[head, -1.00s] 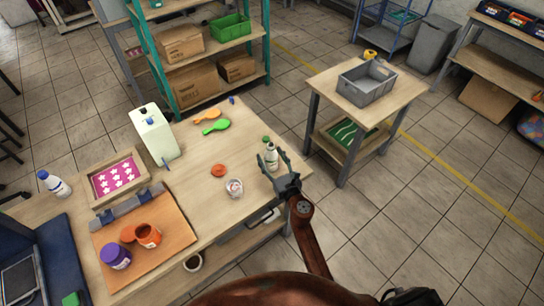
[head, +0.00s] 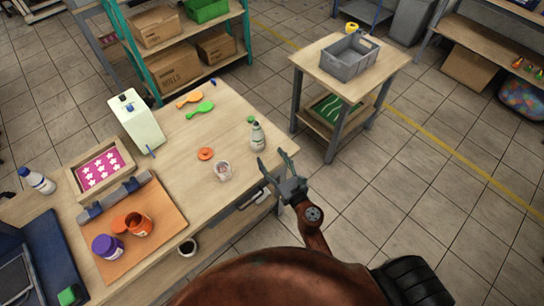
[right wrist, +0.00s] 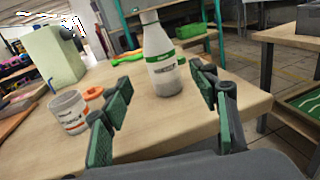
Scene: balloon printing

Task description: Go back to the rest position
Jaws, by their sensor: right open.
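My right gripper (head: 276,162) is open and empty at the table's right edge. Its two fingers point toward a white bottle (head: 257,136) with a green band, which stands upright on the table (head: 225,130) just beyond the fingertips. My left gripper is not in view.
Near the bottle are a white cup (head: 223,171) and an orange lid (head: 205,154). A side table with a grey crate (head: 348,59) stands at right; floor between is clear.

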